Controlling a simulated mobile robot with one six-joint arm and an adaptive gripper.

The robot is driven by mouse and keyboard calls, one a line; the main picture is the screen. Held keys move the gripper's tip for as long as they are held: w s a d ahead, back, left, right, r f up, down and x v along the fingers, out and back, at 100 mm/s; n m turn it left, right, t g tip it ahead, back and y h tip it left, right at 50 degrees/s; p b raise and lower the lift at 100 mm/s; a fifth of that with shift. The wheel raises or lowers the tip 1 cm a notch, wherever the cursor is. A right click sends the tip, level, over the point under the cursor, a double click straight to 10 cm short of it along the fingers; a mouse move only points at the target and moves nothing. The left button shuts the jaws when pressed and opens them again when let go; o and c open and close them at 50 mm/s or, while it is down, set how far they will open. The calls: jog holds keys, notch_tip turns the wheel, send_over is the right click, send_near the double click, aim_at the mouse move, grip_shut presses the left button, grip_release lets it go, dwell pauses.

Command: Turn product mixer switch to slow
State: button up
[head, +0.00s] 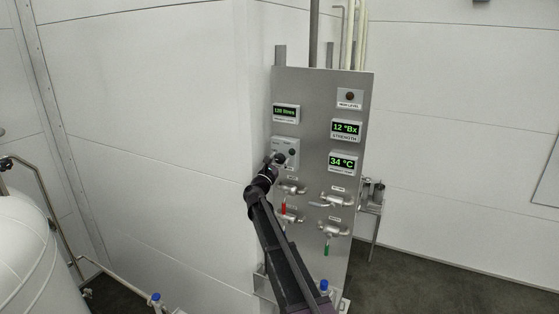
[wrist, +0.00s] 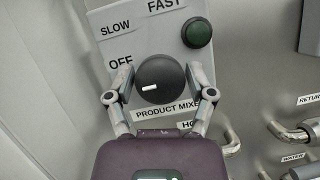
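The product mixer switch (wrist: 160,78) is a round black knob with a white mark, on a grey panel box. The mark lies left of the knob's centre and points left, roughly to the OFF side. The labels OFF (wrist: 120,62), SLOW (wrist: 115,25) and FAST (wrist: 163,5) run around its upper left. My gripper (wrist: 161,80) is open, with one finger at each side of the knob. I cannot tell whether the fingers touch it. In the head view my gripper (head: 277,160) covers the knob at the switch box (head: 285,142).
The steel panel (head: 315,95) carries green displays above and beside the switch. Pipe valves with red and green handles (head: 326,247) stand out below it. A white tank (head: 25,250) is at far left.

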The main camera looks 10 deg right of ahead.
jog(key=c, duration=0.5)
jog(key=shift+w+r+m, duration=0.1)
jog(key=shift+m, duration=0.4)
jog(key=m+g+h, duration=0.1)
jog(key=m, duration=0.1)
jog(key=m+g+p, duration=0.1)
jog(key=m, duration=0.2)
jog(key=shift+r+m+g+h, duration=0.1)
jog(key=shift+m+g+h, duration=0.2)
jog(key=shift+h, duration=0.1)
jog(key=m+g+p, duration=0.1)
jog(key=m, duration=0.1)
jog(key=m+g+p, duration=0.1)
jog(key=m, duration=0.2)
jog(key=shift+g, duration=0.3)
jog(key=o, duration=1.2)
jog(key=shift+c, duration=0.2)
jog(key=shift+f, duration=0.2)
